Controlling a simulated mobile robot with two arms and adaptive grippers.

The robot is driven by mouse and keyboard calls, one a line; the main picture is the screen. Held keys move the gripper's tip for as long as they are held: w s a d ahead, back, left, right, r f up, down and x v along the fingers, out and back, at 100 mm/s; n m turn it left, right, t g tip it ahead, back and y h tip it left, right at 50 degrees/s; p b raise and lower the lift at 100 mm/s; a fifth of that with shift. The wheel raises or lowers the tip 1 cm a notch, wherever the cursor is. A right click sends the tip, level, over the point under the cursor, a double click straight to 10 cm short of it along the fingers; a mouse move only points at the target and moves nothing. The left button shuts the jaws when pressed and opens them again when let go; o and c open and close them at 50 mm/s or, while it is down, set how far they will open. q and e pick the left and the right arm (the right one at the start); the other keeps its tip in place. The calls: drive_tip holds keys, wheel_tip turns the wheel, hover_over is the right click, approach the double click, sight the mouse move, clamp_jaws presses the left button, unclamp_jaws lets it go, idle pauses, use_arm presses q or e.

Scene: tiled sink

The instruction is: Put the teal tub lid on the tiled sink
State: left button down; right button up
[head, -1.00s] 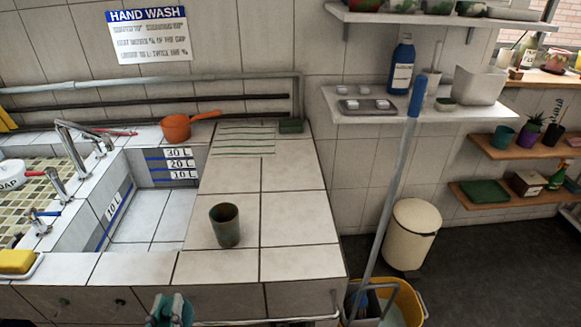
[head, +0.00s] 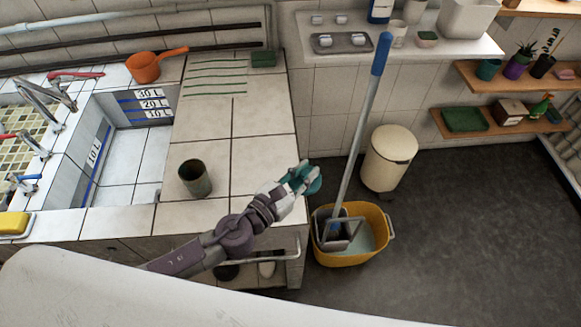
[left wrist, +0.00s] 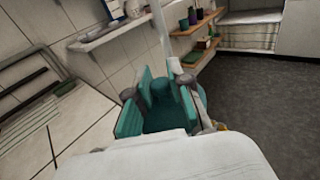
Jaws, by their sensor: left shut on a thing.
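The teal tub lid (head: 313,184) is held in my left gripper (head: 303,178), past the right edge of the sink counter and above the yellow bucket's left side. In the left wrist view, the lid (left wrist: 160,112) sits between the fingers, with a rounded knob-like part upward; the fingers hide part of it. The tiled sink (head: 262,112) has a white tiled counter to the right of its basin, left of the gripper. My right gripper is not in view.
A dark cup (head: 195,179) stands on the counter near its front. An orange pan (head: 143,68) and a green sponge (head: 263,59) are at the back. A mop (head: 362,120) stands in the yellow bucket (head: 376,250). The counter's middle right is clear.

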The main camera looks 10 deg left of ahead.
use_arm(q)
drive_tip(key=a+f+b, duration=0.1)
drive_tip(key=w+a+f+b, duration=0.1)
drive_tip(key=f, duration=0.1)
drive_tip(key=shift+w+a+b, duration=0.25)
drive_tip(key=shift+w+b, duration=0.05)
drive_tip(key=shift+b, duration=0.1)
drive_tip(key=w+a+f+b, duration=0.1)
drive_tip(key=a, duration=0.1)
drive_tip(key=w+a+f+b, duration=0.1)
drive_tip(key=a+b, duration=0.1)
drive_tip(key=a, duration=0.1)
drive_tip(key=w+a+f+b, duration=0.1)
drive_tip(key=a+f+b, duration=0.1)
drive_tip(key=shift+a, duration=0.4)
wheel_tip(320, 180, down, 4)
drive_tip(key=shift+r+b, duration=0.25)
drive_tip(key=shift+b, duration=0.7)
drive_tip(key=shift+f, duration=0.2)
drive_tip(key=shift+f, duration=0.1)
